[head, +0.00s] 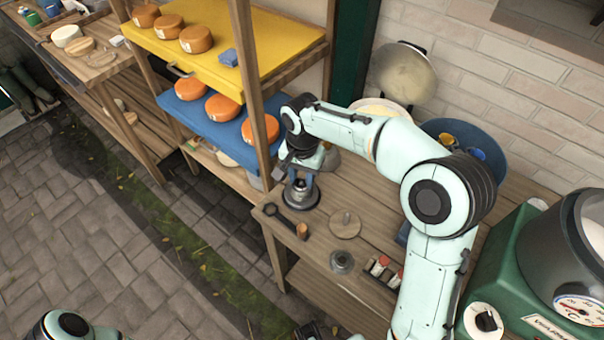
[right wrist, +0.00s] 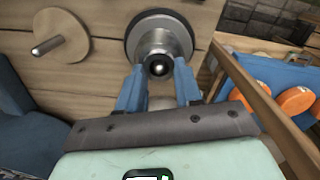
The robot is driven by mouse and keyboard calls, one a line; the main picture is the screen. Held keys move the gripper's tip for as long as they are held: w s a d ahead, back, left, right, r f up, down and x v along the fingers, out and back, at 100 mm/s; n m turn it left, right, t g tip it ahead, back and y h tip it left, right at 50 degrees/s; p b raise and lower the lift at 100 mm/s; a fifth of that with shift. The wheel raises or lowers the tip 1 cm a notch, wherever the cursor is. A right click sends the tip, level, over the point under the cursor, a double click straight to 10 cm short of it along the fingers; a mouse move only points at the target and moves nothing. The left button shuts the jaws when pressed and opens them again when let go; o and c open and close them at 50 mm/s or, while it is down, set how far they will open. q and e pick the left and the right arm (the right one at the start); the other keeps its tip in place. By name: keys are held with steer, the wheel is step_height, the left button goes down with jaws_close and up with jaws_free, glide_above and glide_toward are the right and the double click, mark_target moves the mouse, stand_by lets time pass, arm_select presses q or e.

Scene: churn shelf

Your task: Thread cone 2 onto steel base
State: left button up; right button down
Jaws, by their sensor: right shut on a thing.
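My right gripper (head: 301,178) is at the far left end of the wooden bench, pointing down, its blue fingers shut on a steel cone (head: 299,190). In the right wrist view the fingers (right wrist: 160,88) are on either side of the cone (right wrist: 166,44), and a small shiny round tip shows between them. The cone is over the steel base, whose dark round rim (head: 300,204) surrounds it; the rim also shows in the right wrist view (right wrist: 131,36). I cannot tell whether the cone is fully seated. Another small steel cone-shaped piece (head: 342,262) stands on the bench.
A wooden disc with a peg (head: 345,224) and a dark tool with a ring end (head: 271,209) lie nearby. A shelf post (head: 252,90) rises close to my right gripper. Orange cheeses sit on yellow (head: 265,28) and blue (head: 190,118) shelves. A green machine (head: 495,262) stands right.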

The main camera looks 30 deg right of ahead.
arm_select(q)
steer(key=shift+f, duration=0.15)
arm_select(e)
steer(key=shift+f, duration=0.25)
steer(key=shift+c, duration=1.8)
jaws_free()
steer(key=shift+r+p, duration=2.3)
steer(key=shift+r, duration=1.2)
arm_select(q)
step_height(320, 180, up, 6)
steer(key=w, duration=0.2)
steer(key=shift+w+f, duration=0.25)
steer(key=shift+w, duration=0.05)
steer(key=shift+s, duration=0.1)
arm_select(e)
steer(key=shift+f, duration=0.1)
